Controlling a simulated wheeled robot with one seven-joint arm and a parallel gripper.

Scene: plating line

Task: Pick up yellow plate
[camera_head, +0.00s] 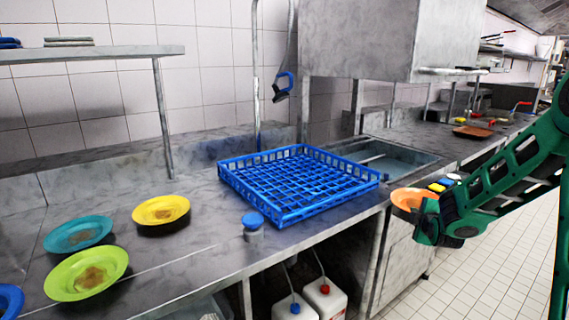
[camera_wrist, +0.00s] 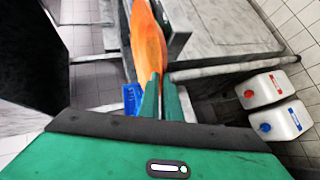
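The yellow plate (camera_head: 161,210) lies on the steel counter at the left in the head view, with a brownish smear in its middle. My gripper (camera_head: 424,212) is far to its right, out past the counter's front edge. It is shut on an orange plate (camera_head: 406,199). In the wrist view the orange plate (camera_wrist: 149,48) stands edge-on between the green fingers (camera_wrist: 160,88). The yellow plate cannot be made out in the wrist view.
A teal plate (camera_head: 78,234) and a lime-green plate (camera_head: 87,274) lie near the yellow one; a blue plate (camera_head: 9,301) is cut off at the left. A blue rack (camera_head: 290,213) and a blue-topped container (camera_head: 253,227) stand on the counter (camera_head: 190,255). Two white jugs (camera_head: 325,297) are below.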

